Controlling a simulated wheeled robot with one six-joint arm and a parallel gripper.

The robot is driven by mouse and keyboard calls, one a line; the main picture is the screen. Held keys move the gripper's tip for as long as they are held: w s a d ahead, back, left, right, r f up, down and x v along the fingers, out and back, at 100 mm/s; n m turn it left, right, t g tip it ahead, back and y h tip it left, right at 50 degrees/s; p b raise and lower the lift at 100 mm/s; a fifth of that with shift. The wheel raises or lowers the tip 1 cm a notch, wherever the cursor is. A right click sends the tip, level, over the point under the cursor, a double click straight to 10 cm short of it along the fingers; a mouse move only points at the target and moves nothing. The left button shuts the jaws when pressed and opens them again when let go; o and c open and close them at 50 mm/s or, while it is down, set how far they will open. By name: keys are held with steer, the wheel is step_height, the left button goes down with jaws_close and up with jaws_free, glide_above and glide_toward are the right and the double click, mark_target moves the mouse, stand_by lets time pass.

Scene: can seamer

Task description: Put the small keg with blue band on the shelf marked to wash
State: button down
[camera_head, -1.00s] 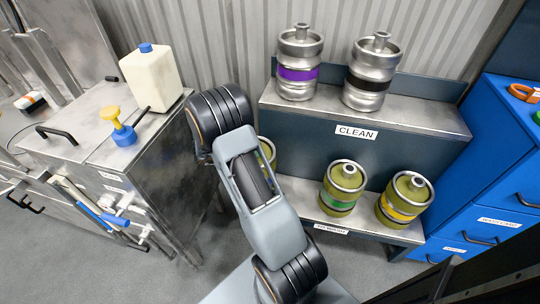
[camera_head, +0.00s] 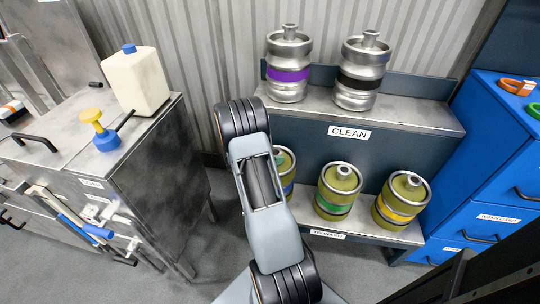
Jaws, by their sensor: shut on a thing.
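The keg with the blue band (camera_head: 288,171) is olive-green with a silver rim. It shows to the right of my arm, at the left end of the lower shelf. My arm hides much of it, and I cannot tell whether its base touches the shelf. The lower shelf (camera_head: 366,232) carries the label "TO WASH" (camera_head: 327,235) on its front edge. My gripper is hidden behind my own arm, so its jaws and their hold cannot be seen.
Kegs with a green band (camera_head: 334,208) and a yellow band (camera_head: 400,212) stand on the lower shelf. Kegs with purple (camera_head: 287,75) and black (camera_head: 359,84) bands stand on the CLEAN shelf (camera_head: 424,115). A steel cabinet (camera_head: 150,165) is left, blue drawers (camera_head: 488,180) right.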

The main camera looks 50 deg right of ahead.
steer(key=shift+s+d+f, duration=0.1)
steer(key=shift+d+f, duration=0.2)
steer(key=shift+d, duration=0.05)
step_height(320, 180, down, 3)
steer(key=shift+d+f+b, duration=0.15)
steer(key=shift+b, duration=0.8)
steer(key=c, duration=0.8)
jaws_free()
steer(key=shift+f, duration=0.25)
steer(key=o, duration=0.5)
steer(key=shift+r, duration=0.15)
